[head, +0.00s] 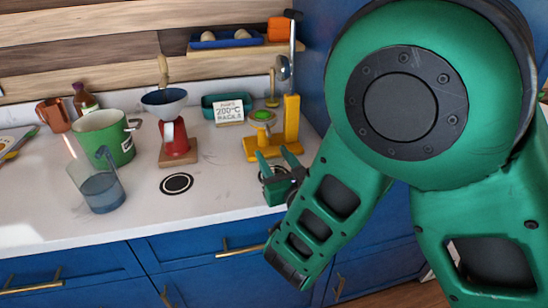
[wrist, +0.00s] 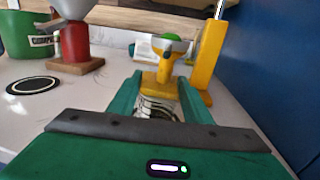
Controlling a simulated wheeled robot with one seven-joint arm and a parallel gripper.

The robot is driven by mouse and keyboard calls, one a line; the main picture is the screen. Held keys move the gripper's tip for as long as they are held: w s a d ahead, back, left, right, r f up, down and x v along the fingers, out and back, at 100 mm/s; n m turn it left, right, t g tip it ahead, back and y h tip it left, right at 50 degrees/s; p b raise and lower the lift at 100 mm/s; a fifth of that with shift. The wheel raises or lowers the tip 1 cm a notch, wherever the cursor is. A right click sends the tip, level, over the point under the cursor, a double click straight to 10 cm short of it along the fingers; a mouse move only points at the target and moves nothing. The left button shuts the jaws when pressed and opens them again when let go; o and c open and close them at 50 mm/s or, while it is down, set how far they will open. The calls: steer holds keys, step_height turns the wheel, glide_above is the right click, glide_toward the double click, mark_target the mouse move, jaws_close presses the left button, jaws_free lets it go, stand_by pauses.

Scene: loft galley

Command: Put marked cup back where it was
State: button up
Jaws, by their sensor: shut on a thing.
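My gripper (head: 277,160) is near the counter's right front edge, in front of the yellow stand. In the wrist view its two green fingers (wrist: 158,95) are shut on a small pale cup with dark curved lines (wrist: 157,106). The palm hides the cup's lower part. In the head view the fingers mostly cover the cup, and I cannot tell whether it touches the counter. A black ring with a dark disc (head: 177,184) lies flat and empty on the counter, left of my gripper; it also shows in the wrist view (wrist: 34,85).
A yellow stand (head: 291,120) with a green-topped yellow piece (head: 262,115) is behind my gripper. A red stand with a bowl (head: 174,138), green pot (head: 105,138) and clear blue-tinted jug (head: 97,186) stand left. A sign (head: 229,111) is behind. A blue wall is right.

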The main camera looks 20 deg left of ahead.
mark_target(277, 164)
steer(key=shift+f, duration=0.1)
steer(key=o, duration=1.1)
steer(key=shift+s, duration=0.1)
steer(key=v, duration=0.5)
steer(key=shift+s, duration=0.1)
steer(key=shift+s+d+f, duration=0.15)
steer(key=shift+s+d, duration=0.25)
steer(key=shift+s, duration=0.05)
steer(key=shift+s+d, duration=0.35)
steer(key=shift+r, duration=0.25)
